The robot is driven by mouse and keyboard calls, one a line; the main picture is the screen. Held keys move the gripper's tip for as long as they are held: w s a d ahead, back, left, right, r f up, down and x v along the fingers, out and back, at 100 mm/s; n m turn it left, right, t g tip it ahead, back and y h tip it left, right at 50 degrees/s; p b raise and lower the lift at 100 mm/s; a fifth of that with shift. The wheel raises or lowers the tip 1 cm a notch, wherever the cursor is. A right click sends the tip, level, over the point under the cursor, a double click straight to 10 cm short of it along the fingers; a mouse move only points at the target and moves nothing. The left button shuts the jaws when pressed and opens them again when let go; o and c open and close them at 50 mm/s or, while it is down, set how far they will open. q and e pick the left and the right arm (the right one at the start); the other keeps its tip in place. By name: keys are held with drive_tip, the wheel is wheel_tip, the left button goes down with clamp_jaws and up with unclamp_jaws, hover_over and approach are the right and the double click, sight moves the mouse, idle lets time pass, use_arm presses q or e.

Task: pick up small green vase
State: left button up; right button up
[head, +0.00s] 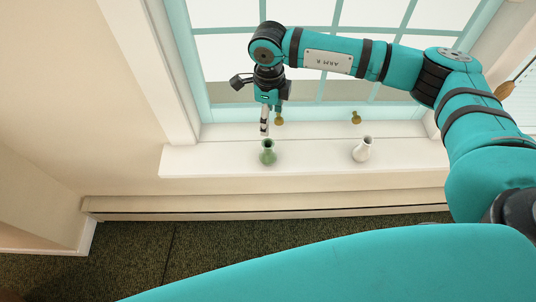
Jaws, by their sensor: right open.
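A small green vase (268,153) stands upright on the white window sill, left of the sill's middle. My right gripper (264,131) points down just above and slightly left of the vase's neck, with its fingers seen nearly edge-on. It is open and holds nothing, and the vase stands on the sill below it. Whether the fingertips touch the vase's rim is hard to tell. My left gripper is not in the picture.
A white vase (362,149) stands on the sill (315,158) to the right. Two small brownish-yellow vases, one behind the gripper (279,119) and one further right (356,118), are near the window. The window frame (203,95) rises close behind my arm. The sill between the green and white vases is clear.

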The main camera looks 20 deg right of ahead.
sight(268, 140)
wheel_tip(268, 140, down, 10)
drive_tip(key=shift+a+f+p, duration=0.1)
drive_tip(key=shift+f+p, duration=0.05)
drive_tip(key=shift+p, duration=0.5)
drive_tip(key=shift+s+a+f+p, duration=0.1)
drive_tip(key=shift+f+p, duration=0.1)
drive_tip(key=shift+f, duration=0.7)
drive_tip(key=shift+s+f+p, duration=0.1)
drive_tip(key=shift+f+p, duration=0.05)
drive_tip(key=shift+f, duration=0.75)
drive_tip(key=shift+s+a+f+p, duration=0.1)
drive_tip(key=shift+f+p, duration=0.1)
drive_tip(key=shift+f, duration=0.7)
drive_tip(key=c, duration=1.3)
drive_tip(key=shift+r, duration=0.15)
